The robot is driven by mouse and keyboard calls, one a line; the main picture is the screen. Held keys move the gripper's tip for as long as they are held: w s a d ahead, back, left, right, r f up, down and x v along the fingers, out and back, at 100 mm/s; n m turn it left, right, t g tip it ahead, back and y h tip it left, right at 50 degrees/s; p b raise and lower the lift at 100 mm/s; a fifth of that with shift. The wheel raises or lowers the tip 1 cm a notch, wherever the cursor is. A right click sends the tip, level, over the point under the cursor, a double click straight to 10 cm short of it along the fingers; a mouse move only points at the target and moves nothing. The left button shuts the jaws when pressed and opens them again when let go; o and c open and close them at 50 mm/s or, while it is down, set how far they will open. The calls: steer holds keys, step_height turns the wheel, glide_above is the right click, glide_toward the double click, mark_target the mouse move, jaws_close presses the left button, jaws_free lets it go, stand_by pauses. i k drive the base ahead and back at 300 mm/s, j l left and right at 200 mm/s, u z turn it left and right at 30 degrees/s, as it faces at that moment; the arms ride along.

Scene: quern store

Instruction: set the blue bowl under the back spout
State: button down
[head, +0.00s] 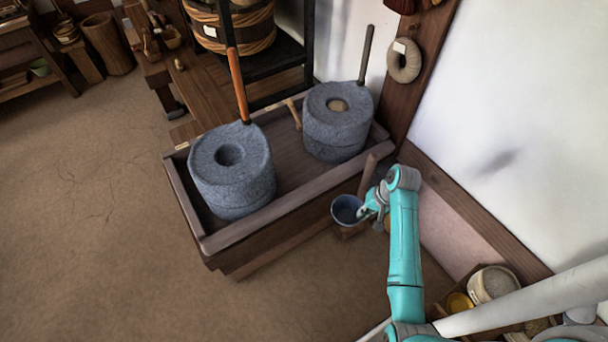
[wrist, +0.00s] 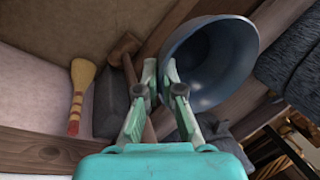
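The blue bowl (head: 347,210) is at the right front side of the wooden trough, opening upward. It looks large in the wrist view (wrist: 215,60). My gripper (head: 366,210) is at its right rim. In the wrist view my gripper (wrist: 160,70) has one finger outside the rim and one over the inside, closed on it. Two grey stone querns stand in the trough (head: 235,233): the front quern (head: 232,180) and the back quern (head: 337,128). A brown wooden piece (head: 350,233) shows just below the bowl; I cannot tell whether it is the back spout.
A white wall with a wooden rail (head: 470,215) closes off the right. A brush (wrist: 78,95) and a wooden-handled tool (wrist: 127,50) lie near my fingers. Containers with grain (head: 492,284) stand at lower right. The floor (head: 110,230) at left is clear.

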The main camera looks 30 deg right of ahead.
mark_target(304, 174)
steer(key=i, duration=1)
